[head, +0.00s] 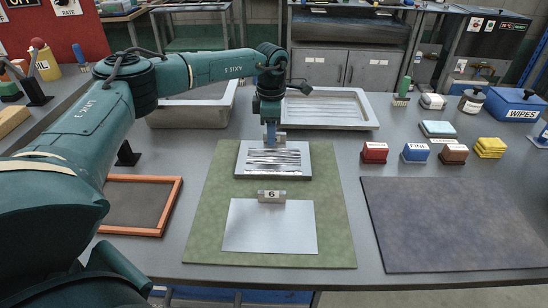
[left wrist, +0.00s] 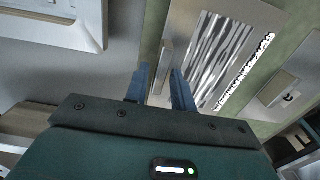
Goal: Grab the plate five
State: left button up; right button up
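A plate with a streaked black-and-silver face (head: 272,158) lies on the far part of the green mat (head: 215,215). A small block handle stands at its far edge, mostly hidden behind my left gripper (head: 271,138); its label cannot be read. A plain silver plate (head: 270,232) with a block marked 6 (head: 271,196) lies nearer on the mat. In the left wrist view, my left gripper (left wrist: 161,82) is open, its blue fingers apart, with the streaked plate's handle (left wrist: 163,66) between or just beyond their tips. Contact cannot be told. My right gripper is not in view.
An orange-framed screen (head: 139,207) lies left, a dark purple mat (head: 450,225) right. A shallow metal tray (head: 335,108) and a basin (head: 190,115) stand behind.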

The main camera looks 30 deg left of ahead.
pick_arm(q)
grip_shut()
dwell(0.3)
